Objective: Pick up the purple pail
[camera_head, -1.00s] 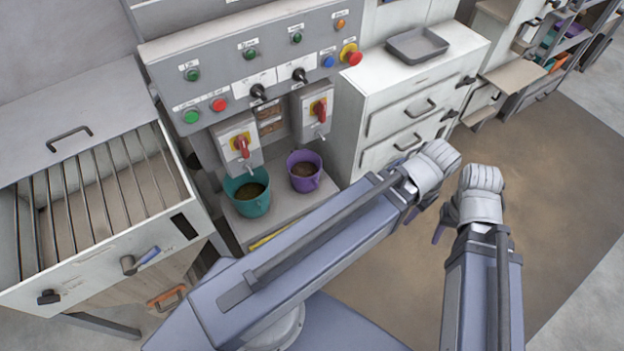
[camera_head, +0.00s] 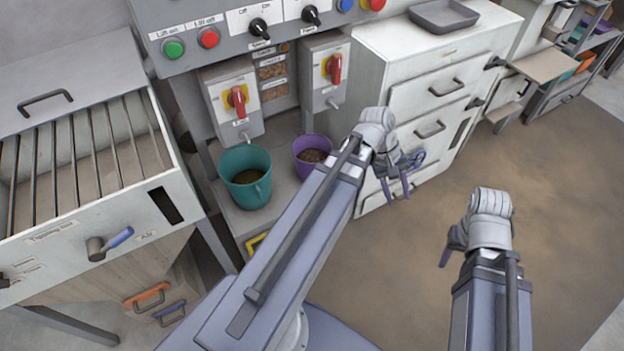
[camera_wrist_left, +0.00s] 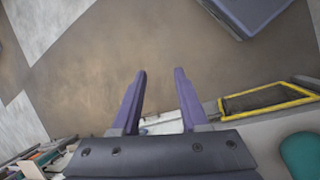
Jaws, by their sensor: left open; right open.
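The purple pail (camera_head: 312,153) stands on the grey shelf under the right-hand spout, with brown pellets in it. My left arm covers part of its lower right side. My left gripper (camera_head: 398,190) is in front of the white drawer cabinet, to the right of the pail and apart from it. In the left wrist view its two purple fingers (camera_wrist_left: 158,100) are spread with nothing between them. My right gripper (camera_head: 447,252) is over the brown floor, farther right, open and away from the pail.
A teal pail (camera_head: 246,178) with pellets stands left of the purple one. Red-handled switch boxes (camera_head: 233,100) hang above the pails. The white drawer cabinet (camera_head: 440,90) is at the right, with a grey tray (camera_head: 444,16) on top. A yellow-edged frame (camera_wrist_left: 266,98) shows low in the left wrist view.

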